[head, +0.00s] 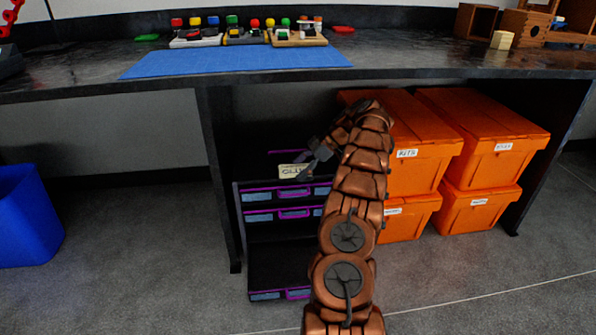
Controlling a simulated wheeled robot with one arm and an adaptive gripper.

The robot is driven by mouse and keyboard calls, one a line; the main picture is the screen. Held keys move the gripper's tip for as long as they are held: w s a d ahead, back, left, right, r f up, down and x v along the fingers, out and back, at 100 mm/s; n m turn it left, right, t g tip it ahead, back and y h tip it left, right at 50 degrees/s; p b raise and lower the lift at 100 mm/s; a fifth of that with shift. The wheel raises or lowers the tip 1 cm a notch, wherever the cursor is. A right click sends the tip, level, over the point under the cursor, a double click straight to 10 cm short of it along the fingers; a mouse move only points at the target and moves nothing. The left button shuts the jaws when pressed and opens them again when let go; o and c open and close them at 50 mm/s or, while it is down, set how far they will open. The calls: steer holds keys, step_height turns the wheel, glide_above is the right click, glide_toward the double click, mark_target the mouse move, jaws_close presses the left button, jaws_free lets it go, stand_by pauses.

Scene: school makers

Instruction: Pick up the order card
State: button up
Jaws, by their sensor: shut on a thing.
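The order card (291,171) is a small cream card with dark lettering that is too small to read. It is above the front of the top drawer of the black drawer unit (241,222) under the bench. My gripper (308,168) is at the card's right end and is shut on it. The fingers hide that end of the card. I cannot tell whether the card touches the drawer below it.
Orange lidded boxes (478,125) are stacked right of my arm under the bench (420,62). A bench leg (217,175) stands left of the drawers. A blue bin (25,215) is at far left. A blue mat (235,60) lies on the bench. Floor between bin and drawers is clear.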

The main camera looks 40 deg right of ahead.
mark_target(299, 171)
steer(key=shift+r+p, duration=1)
steer(key=shift+r, duration=0.8)
steer(key=shift+a, duration=0.1)
steer(key=shift+a, duration=0.1)
